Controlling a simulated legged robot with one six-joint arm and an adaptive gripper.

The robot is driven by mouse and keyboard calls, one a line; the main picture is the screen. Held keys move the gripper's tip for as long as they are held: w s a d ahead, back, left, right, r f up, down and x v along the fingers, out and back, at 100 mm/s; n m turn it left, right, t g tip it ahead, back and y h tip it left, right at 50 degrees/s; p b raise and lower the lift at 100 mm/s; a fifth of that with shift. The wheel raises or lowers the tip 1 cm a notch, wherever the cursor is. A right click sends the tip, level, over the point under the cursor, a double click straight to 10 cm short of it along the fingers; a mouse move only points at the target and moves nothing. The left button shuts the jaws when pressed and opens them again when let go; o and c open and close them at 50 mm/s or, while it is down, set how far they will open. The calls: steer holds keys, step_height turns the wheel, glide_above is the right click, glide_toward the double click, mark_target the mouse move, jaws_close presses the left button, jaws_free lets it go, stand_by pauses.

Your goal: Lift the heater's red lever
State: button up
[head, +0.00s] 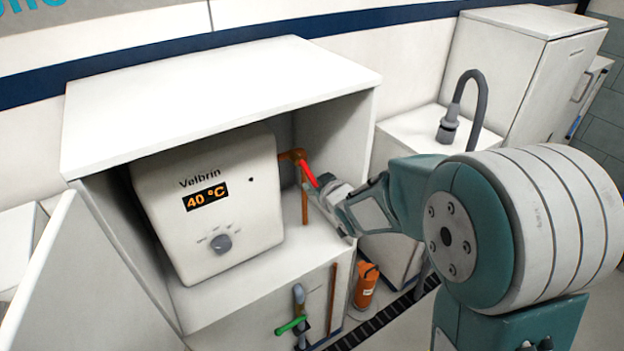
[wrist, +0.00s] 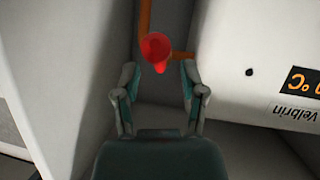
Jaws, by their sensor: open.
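The heater (head: 215,205) is a white box marked Velbrin, with a display reading 40 °C and a round dial, inside an open white cabinet. Its red lever (head: 309,174) sits on a copper pipe at the heater's right side and slants down to the right. My gripper (head: 325,190) is at the lever's lower end in the head view. In the wrist view the red lever (wrist: 156,50) points towards the camera, between and just beyond the fingertips of my gripper (wrist: 158,76). The fingers are apart, with a gap on both sides of the lever. Contact cannot be told.
The cabinet's right wall (head: 338,128) stands close beside my gripper, and the heater's body is on the other side. Below are a green-handled valve (head: 291,326) and an orange cylinder (head: 366,285). A sink unit with a grey tap (head: 462,108) stands right.

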mark_target(314, 181)
steer(key=shift+x, duration=1.25)
steer(key=shift+w+a+f, duration=0.1)
steer(key=shift+w+f, duration=0.1)
steer(key=shift+w, duration=0.15)
jaws_close()
